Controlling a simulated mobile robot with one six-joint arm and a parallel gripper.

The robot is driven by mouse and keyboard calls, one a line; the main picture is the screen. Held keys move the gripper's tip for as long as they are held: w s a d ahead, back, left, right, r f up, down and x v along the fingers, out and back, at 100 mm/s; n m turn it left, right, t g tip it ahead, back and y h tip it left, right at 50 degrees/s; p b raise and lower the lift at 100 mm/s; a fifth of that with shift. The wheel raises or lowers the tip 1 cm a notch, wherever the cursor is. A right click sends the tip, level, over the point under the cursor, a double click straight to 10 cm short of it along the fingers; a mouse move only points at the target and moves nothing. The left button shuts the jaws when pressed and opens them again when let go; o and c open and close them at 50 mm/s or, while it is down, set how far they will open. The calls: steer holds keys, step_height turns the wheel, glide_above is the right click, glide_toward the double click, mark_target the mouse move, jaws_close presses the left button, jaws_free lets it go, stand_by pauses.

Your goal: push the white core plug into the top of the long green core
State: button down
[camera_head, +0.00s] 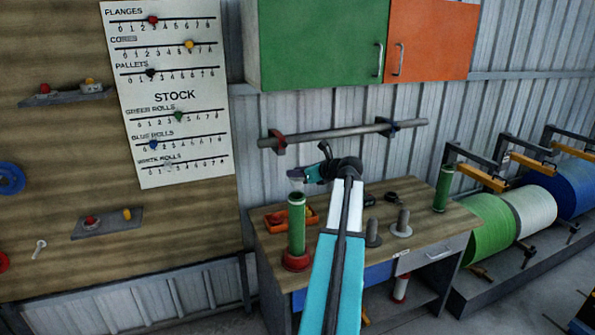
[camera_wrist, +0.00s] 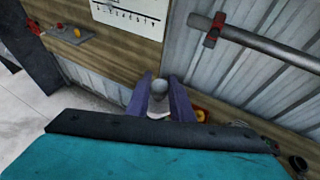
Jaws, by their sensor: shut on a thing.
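The long green core (camera_head: 296,228) stands upright in a red base at the left end of the workbench. My gripper (camera_head: 297,179) is a little above its open-looking top, with a visible gap between them in the head view. In the wrist view, my gripper (camera_wrist: 160,98) is shut on a pale grey-white cylindrical piece, the white core plug (camera_wrist: 158,88), held between its two fingers. The plug is too small to make out clearly in the head view. The core's top cannot be told apart in the wrist view.
An orange tray (camera_head: 274,219) lies beside the core. Grey spindles (camera_head: 403,224) and a second green core (camera_head: 442,188) stand farther right on the workbench (camera_head: 350,258). A grey bar (camera_head: 340,134) is mounted on the wall behind my arm.

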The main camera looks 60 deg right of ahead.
mark_target(301, 186)
steer(key=shift+f+b, duration=0.55)
steer(key=shift+f, duration=2.2)
steer(key=shift+f, duration=0.1)
steer(key=c, duration=1.5)
jaws_free()
steer(key=b+v, duration=0.4)
steer(key=v, duration=0.9)
steer(key=shift+s+a+r, duration=0.1)
steer(key=shift+s+r, duration=0.1)
steer(key=shift+s, duration=0.1)
steer(key=shift+w, duration=0.1)
